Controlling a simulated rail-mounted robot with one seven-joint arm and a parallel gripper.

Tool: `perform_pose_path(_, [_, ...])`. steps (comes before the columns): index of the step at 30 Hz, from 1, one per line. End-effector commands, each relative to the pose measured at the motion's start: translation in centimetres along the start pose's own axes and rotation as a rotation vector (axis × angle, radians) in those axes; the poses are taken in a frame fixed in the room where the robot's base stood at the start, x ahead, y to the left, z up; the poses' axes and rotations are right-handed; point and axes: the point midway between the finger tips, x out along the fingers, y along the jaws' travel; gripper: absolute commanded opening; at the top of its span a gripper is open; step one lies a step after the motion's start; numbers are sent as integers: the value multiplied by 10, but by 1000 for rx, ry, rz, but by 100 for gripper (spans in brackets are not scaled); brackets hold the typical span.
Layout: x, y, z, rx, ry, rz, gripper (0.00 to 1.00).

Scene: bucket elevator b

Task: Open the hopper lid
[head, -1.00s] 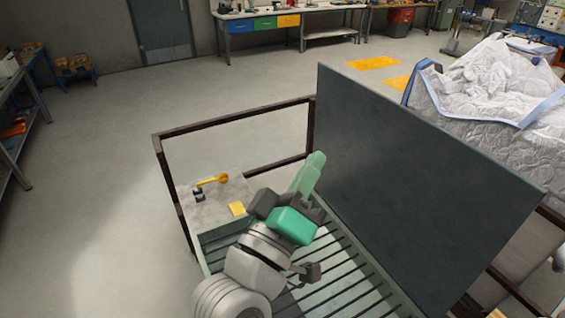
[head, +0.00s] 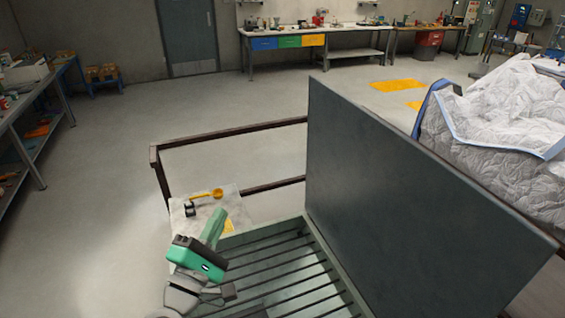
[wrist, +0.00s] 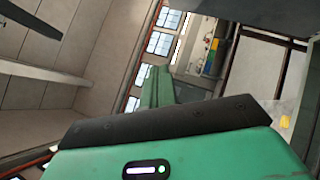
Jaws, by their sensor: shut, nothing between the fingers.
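The hopper lid (head: 400,210) is a large dark grey panel standing steeply upright at the right side of the hopper in the head view. The hopper's slatted grate (head: 285,265) lies uncovered to the left of the lid. My gripper (head: 218,216), green with a dark band, is left of the lid and apart from it, over the grate's left edge. Its green fingers are together and empty. They also show in the wrist view (wrist: 158,88). The lid's far face is hidden.
A small pale table (head: 180,213) beyond the gripper holds a yellow scoop (head: 208,194) and a small dark item. A large white bag (head: 500,110) stands behind the lid.

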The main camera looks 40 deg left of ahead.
Motion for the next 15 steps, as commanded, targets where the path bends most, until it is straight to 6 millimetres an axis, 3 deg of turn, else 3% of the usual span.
perform_pose_path(7, [10, 2, 0, 1, 0, 1, 0])
perform_pose_path(15, [66, 3, 1, 0, 0, 2, 0])
